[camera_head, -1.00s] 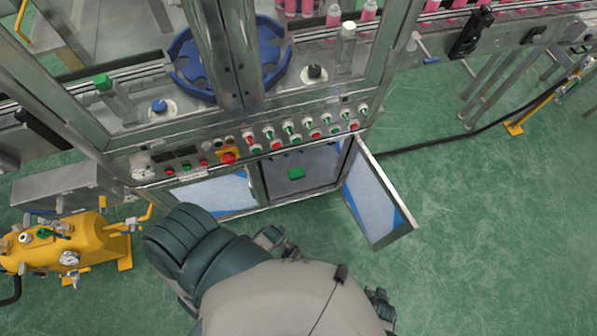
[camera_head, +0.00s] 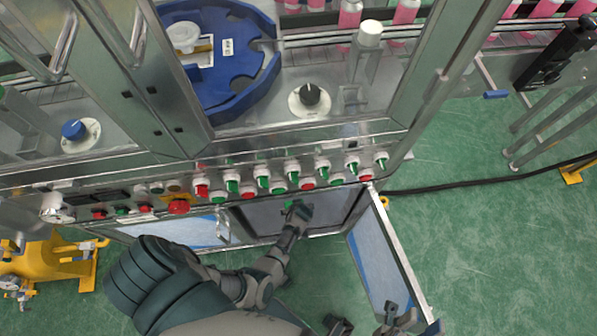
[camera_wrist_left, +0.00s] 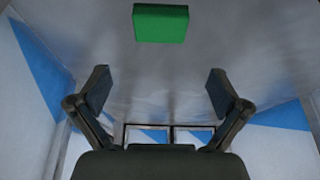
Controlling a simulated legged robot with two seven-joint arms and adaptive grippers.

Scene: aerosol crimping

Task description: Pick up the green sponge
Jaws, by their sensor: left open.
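The green sponge (camera_wrist_left: 160,23) is a small block on the grey floor of the open cabinet, at the top of the left wrist view. In the head view only a bit of its green (camera_head: 289,205) shows beside my left gripper (camera_head: 298,212), which reaches into the cabinet. In the left wrist view my left gripper (camera_wrist_left: 158,92) is open and empty, its fingers apart, with the sponge ahead of the tips and roughly centred between them. My right gripper (camera_head: 397,316) is low in the head view, outside the cabinet near the open door; its jaw gap is unclear.
The open cabinet door (camera_head: 378,255) stands to the right of the opening; a closed door (camera_head: 175,232) is at left. A panel of knobs and buttons (camera_head: 262,182) runs above the opening. A yellow tank (camera_head: 45,268) stands at left.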

